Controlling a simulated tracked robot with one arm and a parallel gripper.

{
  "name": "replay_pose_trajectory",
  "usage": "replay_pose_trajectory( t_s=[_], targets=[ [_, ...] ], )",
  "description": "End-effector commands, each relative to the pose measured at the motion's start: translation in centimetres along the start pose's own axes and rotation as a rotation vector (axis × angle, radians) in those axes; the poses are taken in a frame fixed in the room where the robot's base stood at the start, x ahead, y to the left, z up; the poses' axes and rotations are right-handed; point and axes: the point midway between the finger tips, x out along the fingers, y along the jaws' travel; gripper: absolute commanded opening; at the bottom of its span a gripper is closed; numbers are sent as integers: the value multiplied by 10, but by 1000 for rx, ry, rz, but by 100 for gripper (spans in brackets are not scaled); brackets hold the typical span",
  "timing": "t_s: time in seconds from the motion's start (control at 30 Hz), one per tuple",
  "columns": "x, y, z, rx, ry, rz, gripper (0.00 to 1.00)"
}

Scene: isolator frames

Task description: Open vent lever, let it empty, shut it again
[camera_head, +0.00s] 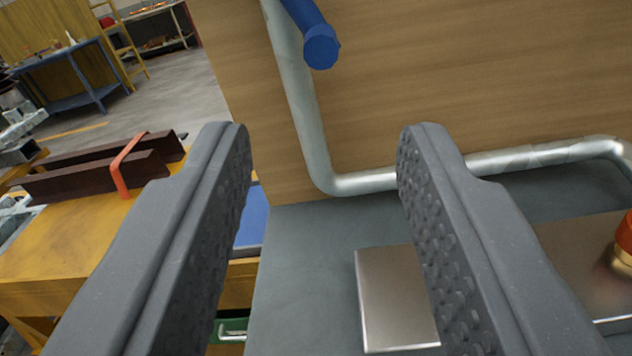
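A blue lever (318,38) shows at the top centre, in front of the wooden panel; its round end faces me and the rest runs out of the top of the view. It looks like the vent lever, but its pivot is out of view. My gripper (325,135) is open, with its two dark grey textured fingers wide apart and nothing between them. The lever's end is above and beyond the fingertips, apart from them. A grey metal pipe (302,90) runs down beside the lever, bends, and continues right along the panel's foot.
The wooden panel (480,70) stands behind the pipe. A metal block (392,300) lies on the grey surface (300,270) below. An orange and brass part (622,245) is at the right edge. A yellow bench (70,235) with dark steel bars (90,178) stands at left.

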Motion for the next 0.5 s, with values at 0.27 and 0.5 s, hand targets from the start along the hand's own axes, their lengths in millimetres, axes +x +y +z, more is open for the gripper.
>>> replay_pose_trajectory(
  t_s=[0.27, 0.5],
  targets=[
    [0, 0, 0, 0, 1, 0, 10],
    [1, 2, -13, 30, -5, -18, 0]
  ],
)
